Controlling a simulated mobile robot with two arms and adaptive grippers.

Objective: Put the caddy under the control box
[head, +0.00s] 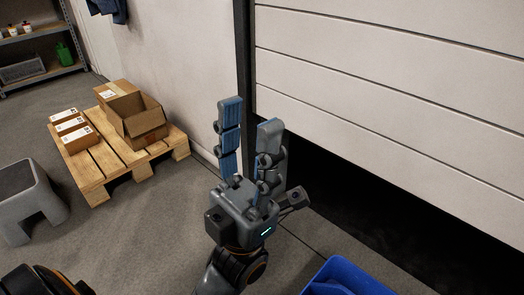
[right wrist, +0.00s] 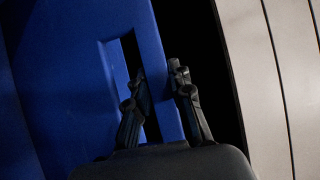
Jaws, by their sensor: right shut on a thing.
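The blue caddy (head: 345,278) shows only in part at the bottom edge of the head view, right of centre. In the right wrist view the caddy (right wrist: 70,60) fills the left half, with a long slot cut in its wall. My right gripper (right wrist: 157,84) is shut on the wall strip beside this slot, one finger in the slot and the other on the outer side. My left gripper (head: 250,113) points upward in the middle of the head view, fingers apart with nothing between them. I cannot see the control box in either view.
A sectional door (head: 400,70) is raised partway, with a dark gap beneath. A pallet (head: 105,165) with cardboard boxes (head: 137,118) stands left of centre. A grey step stool (head: 28,195) stands at the left. Shelving (head: 40,50) is at the back left. Floor between is clear.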

